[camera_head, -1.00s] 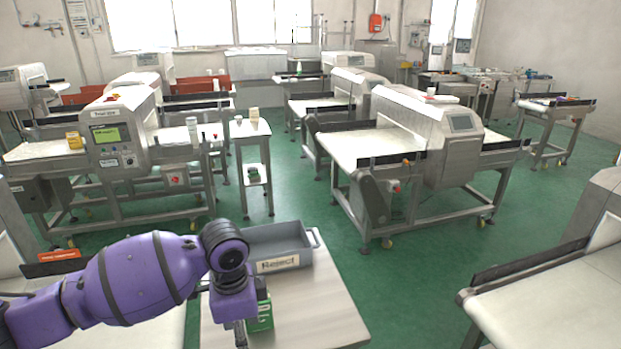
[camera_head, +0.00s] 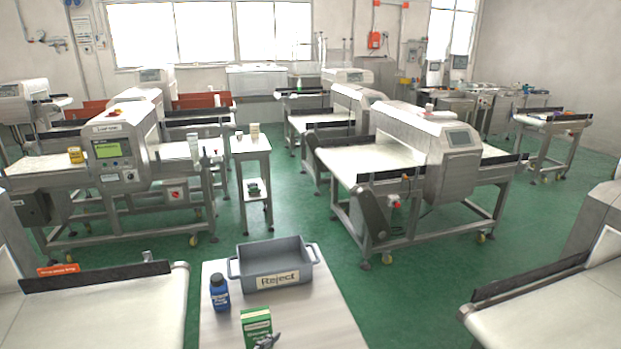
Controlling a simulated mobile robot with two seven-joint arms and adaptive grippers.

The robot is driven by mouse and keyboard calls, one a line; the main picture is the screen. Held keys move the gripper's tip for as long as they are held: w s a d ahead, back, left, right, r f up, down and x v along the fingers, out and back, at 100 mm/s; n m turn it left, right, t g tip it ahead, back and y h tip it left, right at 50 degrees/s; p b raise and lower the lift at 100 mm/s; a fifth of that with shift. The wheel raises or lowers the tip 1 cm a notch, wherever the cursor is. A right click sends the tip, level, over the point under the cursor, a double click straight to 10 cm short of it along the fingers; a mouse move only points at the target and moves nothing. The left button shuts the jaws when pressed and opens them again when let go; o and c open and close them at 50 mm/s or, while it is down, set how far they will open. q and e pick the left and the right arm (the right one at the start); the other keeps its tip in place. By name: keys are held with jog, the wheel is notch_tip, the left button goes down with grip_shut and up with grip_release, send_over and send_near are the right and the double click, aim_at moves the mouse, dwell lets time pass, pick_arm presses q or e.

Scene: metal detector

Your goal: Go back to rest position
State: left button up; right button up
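A grey bin labelled "Reject" (camera_head: 279,281) stands at the back of a small light table (camera_head: 318,318). A blue bottle (camera_head: 219,292) stands upright in front of the bin's left side. A green and white box (camera_head: 256,325) stands at the table's front, near the lower picture edge. A small dark grey thing (camera_head: 266,341) shows in front of the box, cut off by the picture edge; I cannot tell what it is.
A conveyor belt (camera_head: 110,307) lies left of the table and another (camera_head: 555,305) to the right. Metal detector machines (camera_head: 122,150) (camera_head: 432,140) stand farther back. A slim side table (camera_head: 252,146) stands between them. Green floor (camera_head: 310,218) is free behind the table.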

pick_arm(q)
jog(key=s+a+f+n+g+y, duration=0.1)
jog(key=s+a+f, duration=0.3)
jog(key=s, duration=0.5)
jog(key=s+a+f+n+y, duration=0.2)
jog(key=s+a+f+n, duration=0.1)
jog(key=s+a+f, duration=0.2)
jog(key=s+a+f+n+g+y, duration=0.1)
jog(key=s+a+f, duration=0.3)
jog(key=s, duration=1)
notch_tip(320, 180, down, 4)
jog(key=shift+a+r+n+g+y, duration=0.2)
jog(key=shift+n+g+y, duration=0.1)
jog(key=shift+n+y, duration=0.55)
jog(key=shift+s, duration=0.1)
